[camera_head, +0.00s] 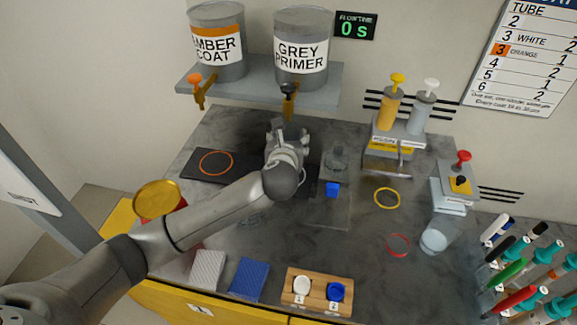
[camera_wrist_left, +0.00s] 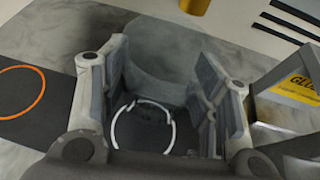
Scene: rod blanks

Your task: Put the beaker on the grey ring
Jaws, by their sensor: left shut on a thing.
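My left gripper (camera_head: 286,133) is over the right part of the dark mat, below the tap of the grey primer can. In the left wrist view its fingers (camera_wrist_left: 155,110) are shut on a clear beaker (camera_wrist_left: 160,68), faint between them. The grey ring (camera_wrist_left: 143,126) shows pale on the dark mat between the fingers, beneath the beaker. I cannot tell whether the beaker touches the mat. In the head view the gripper and arm hide the beaker and the grey ring. My right gripper is not in view.
An orange ring (camera_head: 216,162) marks the mat's left part. Another clear cup (camera_head: 435,238) stands farther right.

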